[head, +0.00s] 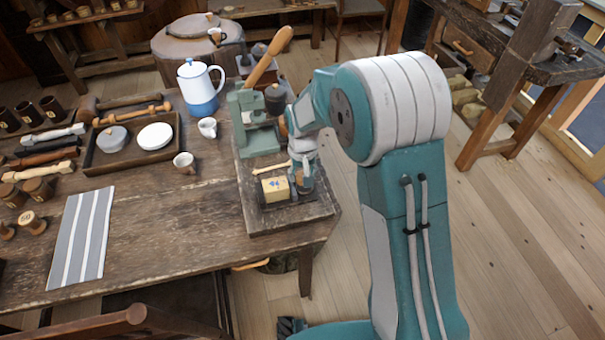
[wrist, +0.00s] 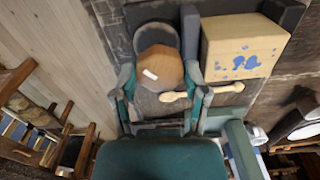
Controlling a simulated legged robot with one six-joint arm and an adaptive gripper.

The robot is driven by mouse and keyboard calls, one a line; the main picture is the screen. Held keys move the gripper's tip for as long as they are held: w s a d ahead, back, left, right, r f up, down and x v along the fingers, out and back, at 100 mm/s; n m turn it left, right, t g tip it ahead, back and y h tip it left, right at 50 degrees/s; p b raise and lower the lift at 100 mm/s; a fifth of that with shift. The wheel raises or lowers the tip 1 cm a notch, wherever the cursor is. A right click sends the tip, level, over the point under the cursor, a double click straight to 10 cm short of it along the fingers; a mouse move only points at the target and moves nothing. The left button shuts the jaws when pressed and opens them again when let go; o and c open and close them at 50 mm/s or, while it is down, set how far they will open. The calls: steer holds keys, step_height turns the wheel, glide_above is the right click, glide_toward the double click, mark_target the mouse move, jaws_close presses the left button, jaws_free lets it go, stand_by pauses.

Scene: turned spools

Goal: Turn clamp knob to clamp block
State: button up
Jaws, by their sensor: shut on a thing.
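The clamp block (wrist: 242,46) is a pale wooden block with blue paint marks. It sits in a dark clamp at the front of the dark board on the bench, and it also shows in the head view (head: 272,190). The clamp knob (wrist: 160,70) is brown, faceted wood with a small white mark. My gripper (wrist: 158,78) is shut on the knob, a finger on either side of it. In the head view my gripper (head: 303,178) is just right of the block. The dark clamp jaw (wrist: 192,35) stands between knob and block. Whether it touches the block is unclear.
A pale turned stick (head: 271,168) lies close behind the block. A green machine (head: 254,124) with a wooden lever stands behind it. Cups, a blue-and-white jug (head: 201,88), a tray (head: 101,165) and a striped cloth (head: 82,236) occupy the bench to the left.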

steer(key=m, duration=0.6)
steer(key=shift+s+f+m, duration=0.15)
steer(key=shift+m, duration=0.15)
steer(key=m, duration=0.6)
steer(key=shift+m, duration=0.4)
steer(key=o, duration=1.1)
steer(key=shift+a, duration=0.15)
